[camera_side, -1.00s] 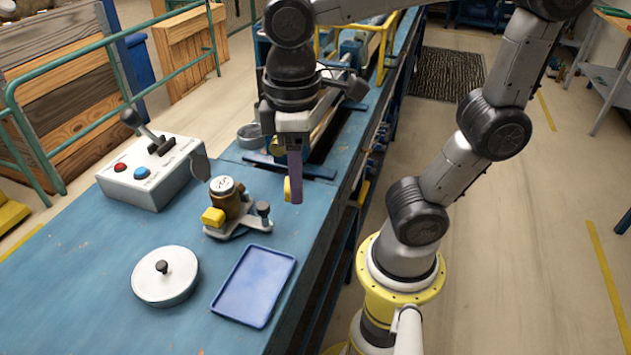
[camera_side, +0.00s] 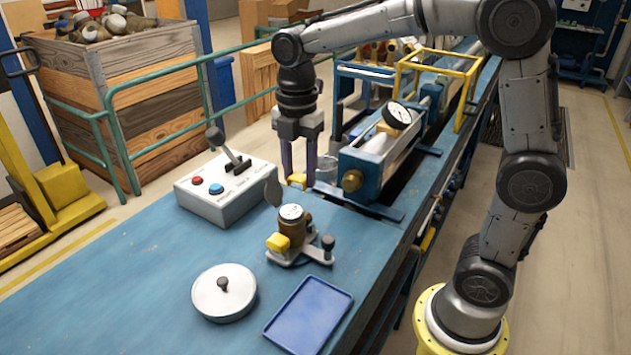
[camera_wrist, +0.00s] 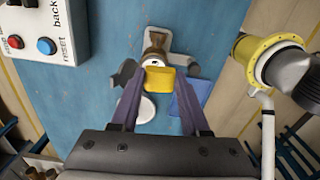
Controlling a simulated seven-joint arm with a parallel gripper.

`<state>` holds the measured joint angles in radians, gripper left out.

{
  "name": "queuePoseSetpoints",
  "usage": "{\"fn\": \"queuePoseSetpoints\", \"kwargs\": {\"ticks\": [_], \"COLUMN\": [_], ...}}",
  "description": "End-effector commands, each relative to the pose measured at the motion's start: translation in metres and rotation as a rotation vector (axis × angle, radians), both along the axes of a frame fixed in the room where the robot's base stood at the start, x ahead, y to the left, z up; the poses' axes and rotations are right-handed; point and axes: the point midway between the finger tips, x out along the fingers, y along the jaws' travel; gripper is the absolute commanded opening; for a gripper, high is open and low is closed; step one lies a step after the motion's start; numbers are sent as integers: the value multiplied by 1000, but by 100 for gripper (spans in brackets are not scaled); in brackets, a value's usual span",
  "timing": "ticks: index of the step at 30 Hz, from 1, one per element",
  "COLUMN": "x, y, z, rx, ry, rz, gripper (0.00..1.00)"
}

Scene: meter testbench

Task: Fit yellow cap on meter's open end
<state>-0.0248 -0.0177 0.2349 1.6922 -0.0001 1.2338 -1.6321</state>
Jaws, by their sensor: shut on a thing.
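The brass meter (camera_side: 292,218) with a white dial stands in a grey clamp (camera_side: 303,251) on the blue bench. A yellow block-like part (camera_side: 278,243) sits at its left front. My gripper (camera_side: 299,178) is above the bench behind the meter, fingers pointing down. It is shut on the yellow cap (camera_side: 297,179), seen at the fingertips and apart from the meter. In the wrist view, the yellow cap (camera_wrist: 160,77) shows between my gripper's fingers (camera_wrist: 158,88), with the meter (camera_wrist: 156,40) beyond it. The meter's open end cannot be made out.
A white control box (camera_side: 228,187) with a lever stands left of my gripper. A round white lid (camera_side: 223,292) and blue tray (camera_side: 308,318) lie in front. The left front bench is clear.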

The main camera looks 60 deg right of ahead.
Motion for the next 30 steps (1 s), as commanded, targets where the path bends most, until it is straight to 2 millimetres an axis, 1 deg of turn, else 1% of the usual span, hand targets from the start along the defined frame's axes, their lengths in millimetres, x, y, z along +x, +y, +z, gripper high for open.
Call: {"fn": "queuePoseSetpoints", "kwargs": {"ticks": [1, 3, 7, 11, 21, 25, 30], "x": [5, 8, 8, 8, 7, 7, 7], "y": [-10, -19, -27, -29, -29, -28, -28], "z": [-7, -14, -21, -27, -53, -58, -60], "rx": [0, 0, 0, 0, 0, 0, 0], "ry": [2, 2, 0, 0, 0, 0, -1], "rz": [-31, -56, -82, -87, -86, -86, -86], "gripper": [0, 0, 0, 0, 0, 0, 0]}}
